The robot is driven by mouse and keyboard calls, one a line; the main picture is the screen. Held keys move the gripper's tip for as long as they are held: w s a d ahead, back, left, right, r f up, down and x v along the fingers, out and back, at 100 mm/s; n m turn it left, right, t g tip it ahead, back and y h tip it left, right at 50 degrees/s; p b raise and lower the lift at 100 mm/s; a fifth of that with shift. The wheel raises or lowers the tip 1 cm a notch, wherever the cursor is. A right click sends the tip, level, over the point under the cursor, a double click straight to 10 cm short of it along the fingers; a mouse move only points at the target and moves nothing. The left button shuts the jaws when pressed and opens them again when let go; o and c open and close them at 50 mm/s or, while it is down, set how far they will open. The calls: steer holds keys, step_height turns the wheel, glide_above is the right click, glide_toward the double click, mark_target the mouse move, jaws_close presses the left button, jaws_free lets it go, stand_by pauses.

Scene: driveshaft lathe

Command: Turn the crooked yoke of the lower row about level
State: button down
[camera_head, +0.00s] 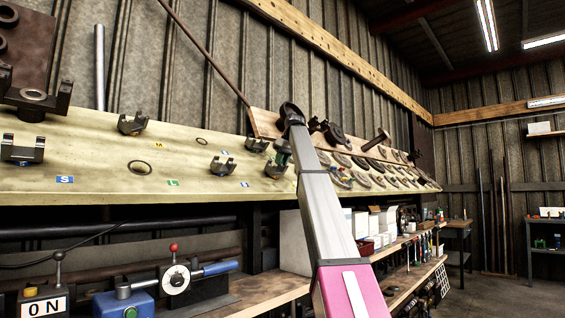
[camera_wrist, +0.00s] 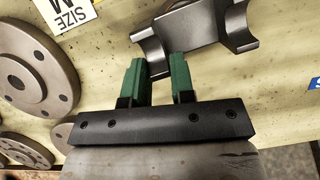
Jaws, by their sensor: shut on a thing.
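Dark metal yokes sit in two rows on the pale sloping board (camera_head: 100,180). In the lower row, one yoke (camera_head: 22,150) is at the far left and another (camera_head: 223,166) is right of the middle. A third yoke (camera_head: 276,169) is at the right, partly hidden by my gripper (camera_head: 284,153). In the wrist view my gripper (camera_wrist: 158,74) has its green fingers on either side of one end of a yoke (camera_wrist: 205,25), shut on it.
Upper-row yokes (camera_head: 133,124) and (camera_head: 257,145) stand behind. Round flanges (camera_wrist: 35,75) lie close to the left of my gripper in the wrist view. A size label (camera_wrist: 68,12) is near them. A bench with a dial tool (camera_head: 176,279) is below the board.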

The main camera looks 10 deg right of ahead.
steer(key=shift+s+a+f, duration=0.15)
steer(key=shift+a, duration=0.4)
steer(key=c, duration=0.9)
jaws_free()
steer(key=shift+a, duration=0.15)
steer(key=shift+d, duration=0.3)
